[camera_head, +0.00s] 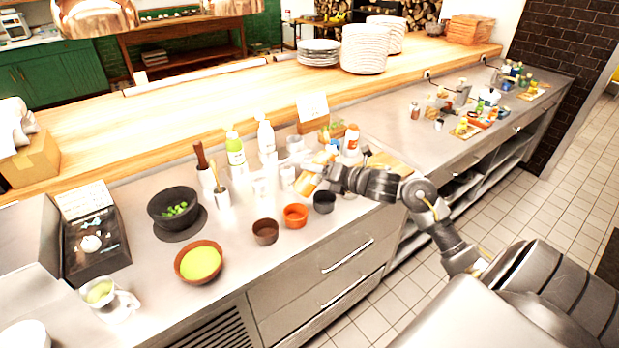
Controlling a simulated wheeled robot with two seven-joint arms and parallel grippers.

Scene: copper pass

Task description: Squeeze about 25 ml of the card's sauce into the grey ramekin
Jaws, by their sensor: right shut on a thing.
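My right gripper (322,170) reaches in from the right, shut on a yellow-orange bottle (308,183). The bottle is tilted, above the counter and near the ramekins; its nozzle is too small to make out. The dark grey ramekin (324,202) stands just below and right of the bottle; its contents cannot be told. An orange ramekin (295,215) and a brown ramekin (265,233) stand to its left. A white card (312,106) stands behind; its writing is unreadable. My left gripper is not in view.
A yellow-green bottle (235,150), a white bottle (266,138) and an orange-labelled bottle (351,140) stand behind. A dark bowl with green pieces (160,207) and a terracotta bowl (182,262) stand left. The counter front before the ramekins is clear.

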